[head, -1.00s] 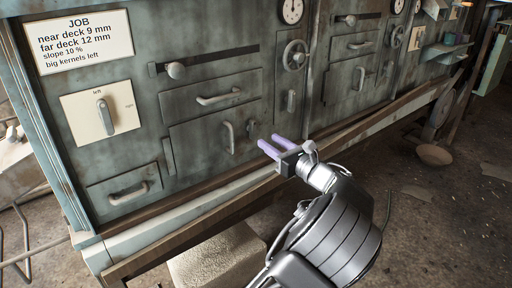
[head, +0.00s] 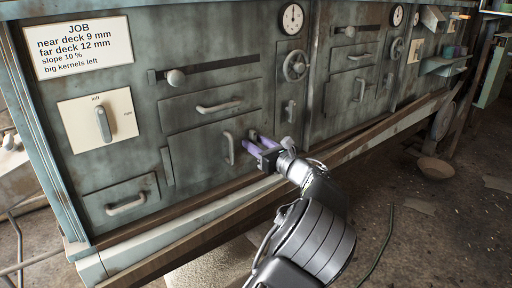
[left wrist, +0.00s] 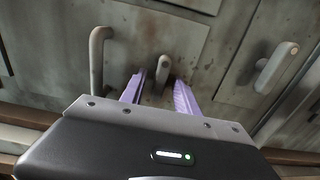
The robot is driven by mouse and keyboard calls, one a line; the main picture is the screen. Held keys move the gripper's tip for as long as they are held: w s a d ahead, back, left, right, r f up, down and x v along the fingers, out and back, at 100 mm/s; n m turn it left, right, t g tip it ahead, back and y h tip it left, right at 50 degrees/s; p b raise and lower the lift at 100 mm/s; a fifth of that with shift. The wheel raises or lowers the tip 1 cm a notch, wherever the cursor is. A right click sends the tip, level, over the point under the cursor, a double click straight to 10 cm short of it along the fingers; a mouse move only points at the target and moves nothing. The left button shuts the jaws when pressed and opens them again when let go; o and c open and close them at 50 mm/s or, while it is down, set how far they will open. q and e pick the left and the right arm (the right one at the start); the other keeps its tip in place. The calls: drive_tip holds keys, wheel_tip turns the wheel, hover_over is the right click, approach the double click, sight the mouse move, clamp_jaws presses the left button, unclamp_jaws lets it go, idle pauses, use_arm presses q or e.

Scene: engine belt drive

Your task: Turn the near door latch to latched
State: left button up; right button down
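The near door latch is a small grey lever on the green machine front, just right of the upright near door handle (head: 229,149). In the left wrist view the latch (left wrist: 162,68) points roughly up and down between the two purple fingers, and the door handle (left wrist: 98,55) stands to its left. My left gripper (head: 257,141) is open at the latch, which its fingers mostly hide in the head view. The fingers straddle the latch; I cannot tell whether either one touches it. My right gripper is not in view.
A second lever (head: 290,111) sits right of the gripper, below a handwheel (head: 295,66). Drawer handles (head: 218,107) and a selector lever (head: 103,124) stick out to the left. A wooden rail (head: 190,240) runs along the machine's foot.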

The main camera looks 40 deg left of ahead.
use_arm(q)
clamp_jaws()
idle(0.4)
